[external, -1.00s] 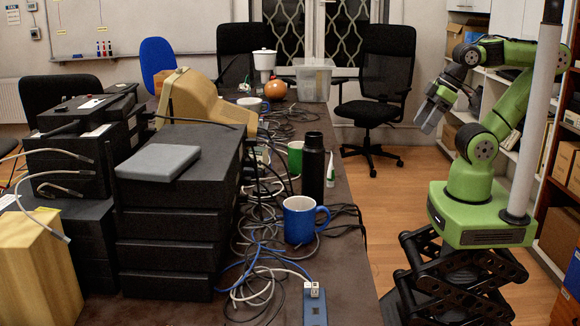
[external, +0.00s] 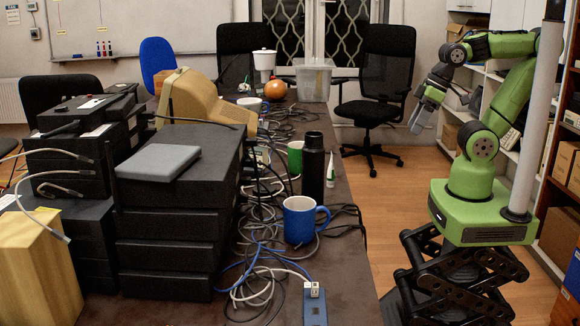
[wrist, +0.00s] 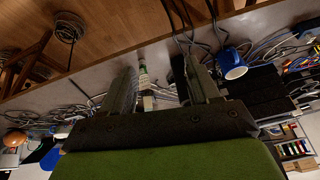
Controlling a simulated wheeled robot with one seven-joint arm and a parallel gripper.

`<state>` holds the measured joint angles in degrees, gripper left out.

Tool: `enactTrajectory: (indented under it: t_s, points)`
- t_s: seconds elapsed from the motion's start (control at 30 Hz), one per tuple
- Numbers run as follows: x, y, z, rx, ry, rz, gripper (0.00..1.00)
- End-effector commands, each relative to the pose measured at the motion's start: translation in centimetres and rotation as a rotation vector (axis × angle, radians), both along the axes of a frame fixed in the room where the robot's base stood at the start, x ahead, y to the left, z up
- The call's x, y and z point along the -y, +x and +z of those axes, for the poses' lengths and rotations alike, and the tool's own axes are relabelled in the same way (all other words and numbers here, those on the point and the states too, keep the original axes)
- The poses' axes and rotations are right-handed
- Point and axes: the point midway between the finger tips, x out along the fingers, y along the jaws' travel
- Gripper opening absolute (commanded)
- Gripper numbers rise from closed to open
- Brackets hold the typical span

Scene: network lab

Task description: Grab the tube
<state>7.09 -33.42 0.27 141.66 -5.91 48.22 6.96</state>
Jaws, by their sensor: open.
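The tube (external: 331,168) is small and white with a green part. It stands upright near the right edge of the dark table, just behind a black bottle (external: 313,168). In the wrist view the tube (wrist: 143,78) shows between the fingers, nearer the left one, with its lower part close to the finger's edge. My gripper (external: 422,112) is open and empty, in the air to the right of the table and higher than the tube. In the wrist view my gripper (wrist: 160,68) has its two fingers spread apart.
A blue mug (external: 300,220) stands in front of the bottle, and a green mug (external: 295,157) stands behind it to the left. Tangled cables (external: 262,255) cover much of the table. A black office chair (external: 372,85) stands beyond. The floor between table and arm is clear.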

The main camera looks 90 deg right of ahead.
Motion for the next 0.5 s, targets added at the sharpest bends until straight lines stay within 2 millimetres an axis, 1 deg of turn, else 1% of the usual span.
enactTrajectory:
  t_s: [0.03, 0.1, 0.17, 0.2, 0.27, 0.3, 0.37, 0.47, 0.5]
  points:
    - [0.6, 1.6, -0.4, -0.062, 0.057, -0.089, 0.61]
    - [1.3, 3.8, -1.7, -0.131, 0.165, -0.225, 0.61]
    - [2.2, 5.5, -2.9, -0.185, 0.270, -0.345, 0.61]
    - [2.8, 6.4, -3.9, -0.220, 0.346, -0.430, 0.61]
    - [3.9, 7.8, -5.3, -0.268, 0.469, -0.560, 0.61]
    - [4.7, 8.6, -6.2, -0.298, 0.557, -0.652, 0.61]
    - [6.0, 9.5, -7.6, -0.341, 0.698, -0.794, 0.61]
    - [8.4, 10.7, -9.8, -0.401, 0.958, -1.037, 0.61]
    - [9.4, 11.1, -10.6, -0.421, 1.071, -1.135, 0.61]
